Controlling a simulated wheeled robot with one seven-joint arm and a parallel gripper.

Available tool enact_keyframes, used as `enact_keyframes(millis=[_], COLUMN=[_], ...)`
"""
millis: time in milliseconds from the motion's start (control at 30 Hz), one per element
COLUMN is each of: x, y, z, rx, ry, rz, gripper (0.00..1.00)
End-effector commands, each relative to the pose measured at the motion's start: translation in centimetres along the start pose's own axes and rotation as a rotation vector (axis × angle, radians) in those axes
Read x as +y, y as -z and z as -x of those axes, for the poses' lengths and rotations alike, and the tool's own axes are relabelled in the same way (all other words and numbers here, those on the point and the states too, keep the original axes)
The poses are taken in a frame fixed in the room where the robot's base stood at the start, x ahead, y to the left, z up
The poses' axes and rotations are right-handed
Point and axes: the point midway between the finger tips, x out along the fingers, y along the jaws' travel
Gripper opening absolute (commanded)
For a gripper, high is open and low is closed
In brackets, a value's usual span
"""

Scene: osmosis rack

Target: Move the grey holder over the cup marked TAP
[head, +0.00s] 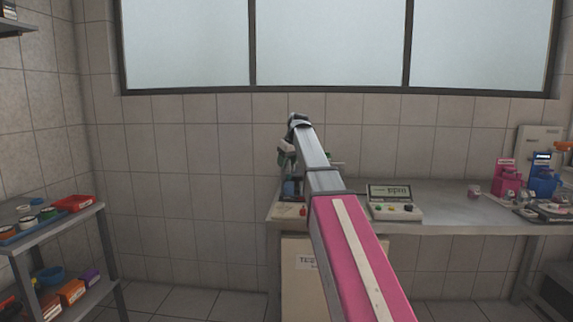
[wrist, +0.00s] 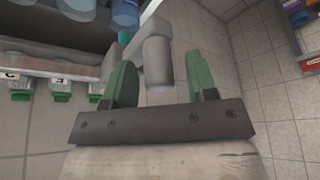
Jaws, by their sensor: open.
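My gripper (wrist: 161,68) is open in the wrist view, with a green finger on each side. A grey rounded piece with a lighter arm, which looks like the grey holder (wrist: 159,60), shows between the fingers, with gaps on both sides. Several small labelled containers with green ends, perhaps the cups (wrist: 60,88), line the left; their labels are too small to read, so I cannot tell which is TAP. In the head view my gripper (head: 288,150) is at the bench's left end, and my arm hides much of the rack there.
Blue cylinders (wrist: 125,12) are close by at the wrist view's top. In the head view, a meter box (head: 392,207) stands on the bench (head: 450,207), with pink (head: 507,178) and blue (head: 543,182) devices farther right. A shelf unit (head: 62,235) stands left, with open floor between.

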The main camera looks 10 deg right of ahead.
Motion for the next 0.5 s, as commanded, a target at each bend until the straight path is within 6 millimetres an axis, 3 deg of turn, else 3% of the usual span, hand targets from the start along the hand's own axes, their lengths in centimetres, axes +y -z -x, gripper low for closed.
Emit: enact_keyframes(millis=[433,500], x=[0.01,0.01], y=[-0.01,-0.02], z=[-1.03,-1.03], rx=[0.0,0.0], ry=[0.0,0.0], rz=[0.0,0.0], gripper=[0.52,0.3])
